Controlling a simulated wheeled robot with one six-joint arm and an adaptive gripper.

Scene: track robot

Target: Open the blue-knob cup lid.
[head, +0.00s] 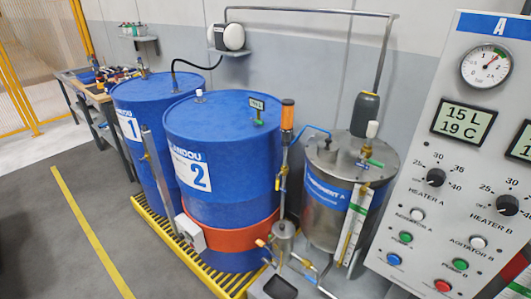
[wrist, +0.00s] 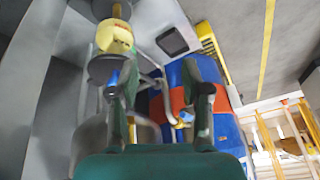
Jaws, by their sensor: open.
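I cannot clearly make out the blue-knob cup lid in either view. In the head view, a small steel cup-like vessel (head: 284,230) stands among pipes in front of blue drum 2 (head: 221,145); no blue knob is clear on it. In the wrist view, a small blue patch (wrist: 114,76) shows by the left fingertip, near a dark round disc and a yellow part (wrist: 115,37). My gripper (wrist: 160,90) is open, with its two dark fingers wide apart and nothing held between them. My gripper does not show in the head view.
A steel tank (head: 325,215) with a blue handle stands right of the drums. A control panel (head: 470,150) fills the right side. Open floor (head: 60,220) lies at left.

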